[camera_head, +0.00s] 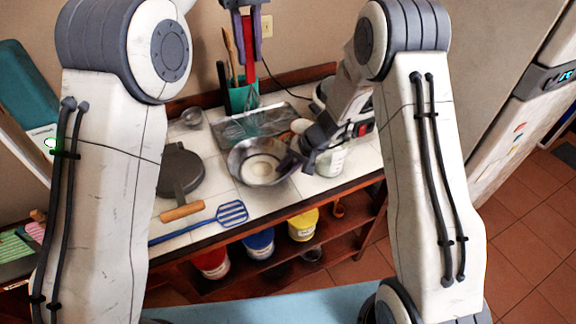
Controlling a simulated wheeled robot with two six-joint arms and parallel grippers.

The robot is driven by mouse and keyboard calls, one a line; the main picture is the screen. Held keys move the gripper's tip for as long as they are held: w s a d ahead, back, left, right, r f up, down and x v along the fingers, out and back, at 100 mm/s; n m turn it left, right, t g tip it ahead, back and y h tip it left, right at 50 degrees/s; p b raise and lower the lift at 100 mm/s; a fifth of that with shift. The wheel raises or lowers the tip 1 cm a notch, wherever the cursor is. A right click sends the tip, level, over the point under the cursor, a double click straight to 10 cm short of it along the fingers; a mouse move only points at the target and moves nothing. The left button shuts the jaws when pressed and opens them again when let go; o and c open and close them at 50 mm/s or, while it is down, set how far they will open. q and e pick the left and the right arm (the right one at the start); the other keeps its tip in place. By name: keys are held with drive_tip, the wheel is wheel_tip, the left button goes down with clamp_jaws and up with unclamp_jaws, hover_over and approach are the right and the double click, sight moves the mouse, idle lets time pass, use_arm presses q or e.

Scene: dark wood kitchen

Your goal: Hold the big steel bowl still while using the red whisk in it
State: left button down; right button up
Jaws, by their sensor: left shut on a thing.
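The big steel bowl (241,162) stands on the pale tiled counter, with something cream-coloured inside it. My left gripper (248,60) is high above the back of the counter, shut on the red whisk (250,72). The whisk hangs upright, its handle between the fingers. Its lower end is hard to make out against the tray and green holder behind. My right gripper (289,161) is at the bowl's right rim. The picture is too small to show whether its fingers are closed on the rim.
A metal tray (232,131) and a green utensil holder (238,98) are behind the bowl. A dark round pan (181,172) and a blue slotted spatula (232,213) lie to the left and front. A white canister (331,161) stands right of the bowl. Coloured tubs fill the shelf below.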

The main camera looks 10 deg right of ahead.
sight(256, 112)
clamp_jaws()
idle(1.4)
use_arm(q)
drive_tip(key=shift+s+f, duration=0.2)
drive_tip(key=shift+f, duration=7.25)
